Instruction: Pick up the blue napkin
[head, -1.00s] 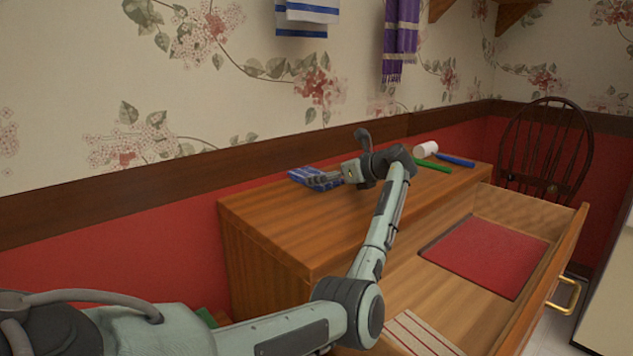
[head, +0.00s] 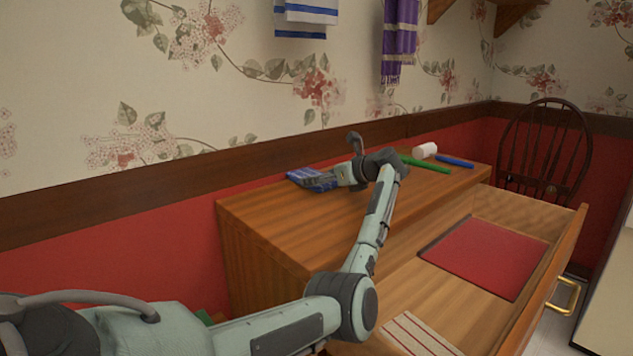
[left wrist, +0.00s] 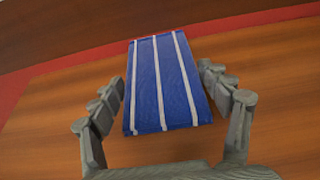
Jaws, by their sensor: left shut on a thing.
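The blue napkin (head: 304,176) with white stripes lies on the wooden top of the dresser (head: 290,222), near its back edge. In the left wrist view the napkin (left wrist: 170,85) runs lengthwise between the two fingers. My left gripper (head: 328,183) is at the napkin, low over the dresser top, and is shut on it, with one finger along each long side. In the head view the gripper covers the napkin's right end. My right gripper is not in view.
A white roll (head: 425,151), a green object (head: 427,164) and a blue object (head: 455,161) lie at the back right of the dresser top. The drawer is open, with a red item (head: 487,257) and a striped cloth (head: 418,335) inside. A dark chair (head: 545,150) stands behind.

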